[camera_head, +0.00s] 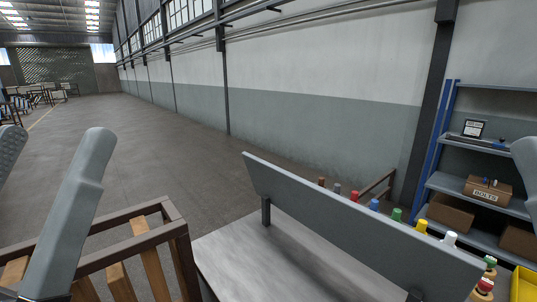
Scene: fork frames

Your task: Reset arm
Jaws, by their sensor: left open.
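My left arm (75,205) rises at the left as a grey link, in front of the wooden crate. Only a dark sliver of my left gripper (35,297) shows at the bottom left edge, below that link; its jaws are open, and most of it is cut off by the frame. I see nothing held in the part that shows. A grey piece of my right arm (526,175) shows at the right edge. My right gripper is out of view.
A wooden-slatted crate with a brown frame (120,215) stands at lower left. A grey table (235,255) with a raised panel (340,215) is at lower centre. Several coloured-capped items stand behind the panel. Blue-framed shelves (480,205) hold boxes at right. The floor (130,140) beyond is open.

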